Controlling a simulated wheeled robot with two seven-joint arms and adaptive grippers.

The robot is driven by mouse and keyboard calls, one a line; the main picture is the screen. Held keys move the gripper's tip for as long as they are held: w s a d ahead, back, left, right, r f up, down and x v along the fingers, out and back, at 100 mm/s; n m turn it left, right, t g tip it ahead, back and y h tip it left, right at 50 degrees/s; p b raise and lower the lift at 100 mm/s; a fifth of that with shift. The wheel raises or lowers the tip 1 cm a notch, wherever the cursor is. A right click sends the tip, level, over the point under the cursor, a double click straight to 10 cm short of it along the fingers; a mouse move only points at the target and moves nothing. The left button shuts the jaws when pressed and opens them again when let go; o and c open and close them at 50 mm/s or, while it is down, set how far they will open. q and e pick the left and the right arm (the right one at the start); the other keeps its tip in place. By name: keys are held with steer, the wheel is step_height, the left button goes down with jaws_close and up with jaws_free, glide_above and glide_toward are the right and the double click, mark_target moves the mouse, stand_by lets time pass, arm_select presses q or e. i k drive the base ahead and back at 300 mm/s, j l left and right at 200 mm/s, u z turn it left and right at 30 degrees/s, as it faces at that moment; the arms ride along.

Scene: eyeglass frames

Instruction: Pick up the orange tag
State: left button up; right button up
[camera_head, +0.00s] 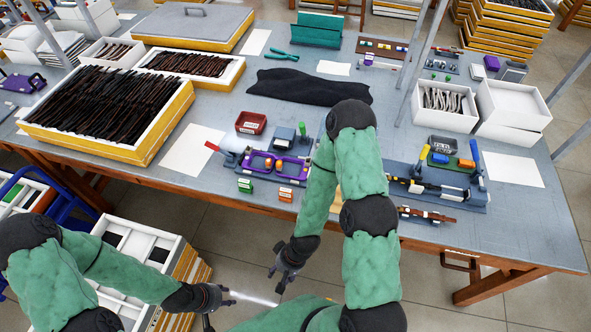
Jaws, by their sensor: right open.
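The orange tag (286,195), a small block with a pale label, stands near the front edge of the table. A similar green tag (245,185) stands to its left. My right gripper (276,281) hangs in front of the table, below its edge, with its jaws open and empty. It is apart from the orange tag. My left gripper (221,308) is lower and further left, also in front of the table, with its fingers spread and nothing seen between them.
A purple fixture (275,166) sits just behind the tags. A red bin (251,123) and a black cloth (310,87) lie farther back. A large tray of dark frames (150,152) is at left. My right arm hides part of the table right of the orange tag.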

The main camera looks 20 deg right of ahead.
mark_target(286, 195)
steer(key=z, duration=0.75)
